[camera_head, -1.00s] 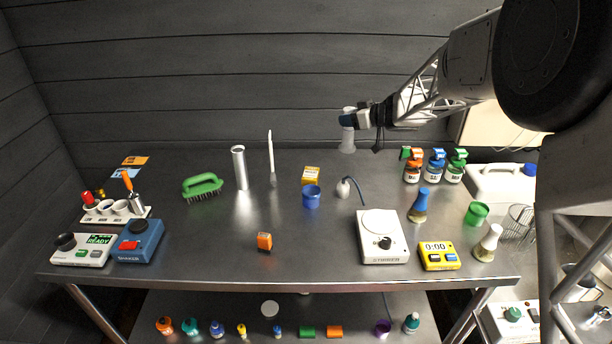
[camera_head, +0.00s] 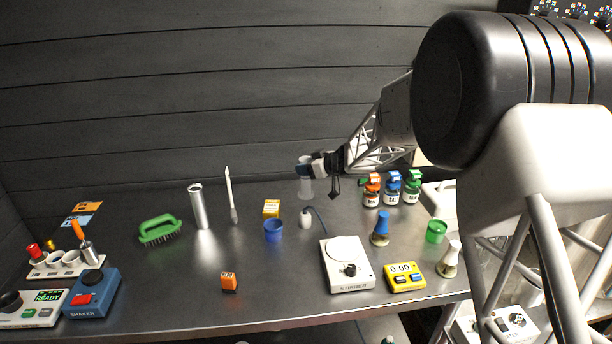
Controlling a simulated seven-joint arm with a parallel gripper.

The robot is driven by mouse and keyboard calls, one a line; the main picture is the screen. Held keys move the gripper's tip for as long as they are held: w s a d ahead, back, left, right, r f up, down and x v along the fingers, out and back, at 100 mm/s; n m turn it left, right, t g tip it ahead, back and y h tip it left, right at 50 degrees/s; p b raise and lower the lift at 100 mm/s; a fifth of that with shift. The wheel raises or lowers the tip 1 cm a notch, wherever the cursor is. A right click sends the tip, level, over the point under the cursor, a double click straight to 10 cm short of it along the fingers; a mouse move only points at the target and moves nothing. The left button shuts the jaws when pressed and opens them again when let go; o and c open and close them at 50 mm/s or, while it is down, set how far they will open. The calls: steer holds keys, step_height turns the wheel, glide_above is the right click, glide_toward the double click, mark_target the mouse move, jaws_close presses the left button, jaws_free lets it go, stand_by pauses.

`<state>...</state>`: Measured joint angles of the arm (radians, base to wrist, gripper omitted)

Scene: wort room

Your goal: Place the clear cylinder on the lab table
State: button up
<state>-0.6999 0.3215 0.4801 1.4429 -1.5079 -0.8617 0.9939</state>
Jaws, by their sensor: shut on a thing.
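The clear cylinder (camera_head: 306,187) is upright at the back of the lab table, right of the middle. My gripper (camera_head: 305,170) is shut on its upper part, reaching in from the right. The cylinder's lower end is near the table's back edge; I cannot tell whether it touches the top. The lab table (camera_head: 190,270) has a dark metal top.
A white stirrer (camera_head: 346,265) is nearer the front. Bare tabletop lies at the centre left.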

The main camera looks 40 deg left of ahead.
steer(key=shift+f, duration=1.5)
steer(key=shift+f, duration=0.15)
steer(key=o, duration=1.2)
steer(key=shift+w+d+r, duration=0.1)
steer(key=shift+d+r, duration=0.25)
steer(key=shift+d, duration=0.2)
steer(key=v, duration=1.1)
